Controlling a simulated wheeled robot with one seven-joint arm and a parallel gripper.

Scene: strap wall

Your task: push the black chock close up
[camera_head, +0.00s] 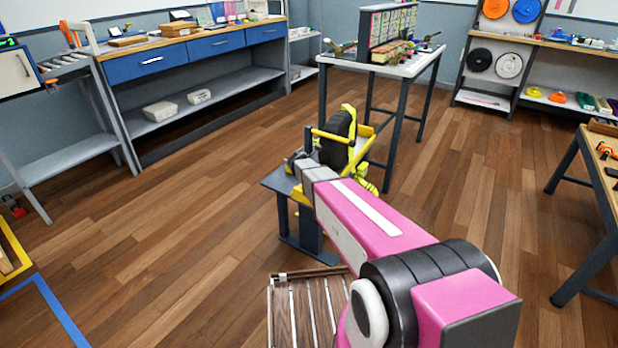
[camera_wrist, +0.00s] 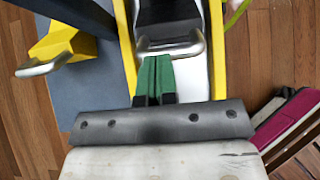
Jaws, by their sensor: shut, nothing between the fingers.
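In the wrist view, a black chock (camera_wrist: 168,14) sits at the top between two yellow rails, on a pale channel. A bent metal handle (camera_wrist: 172,50) is at its near end. My gripper (camera_wrist: 154,62) has green fingertips held together with nothing between them. The fingertips are at the handle, just left of its middle; I cannot tell whether they touch it. In the head view my arm hides the chock and most of my gripper. A black tyre (camera_head: 337,140) stands in a yellow frame (camera_head: 362,158) just beyond my wrist.
A yellow block (camera_wrist: 62,42) with a metal handle lies left of the rails on a grey top (camera_wrist: 75,95). The small dark stand (camera_head: 278,182) is below my wrist. A slatted wooden platform (camera_head: 308,312) is nearer. Open floor (camera_head: 180,210) lies left.

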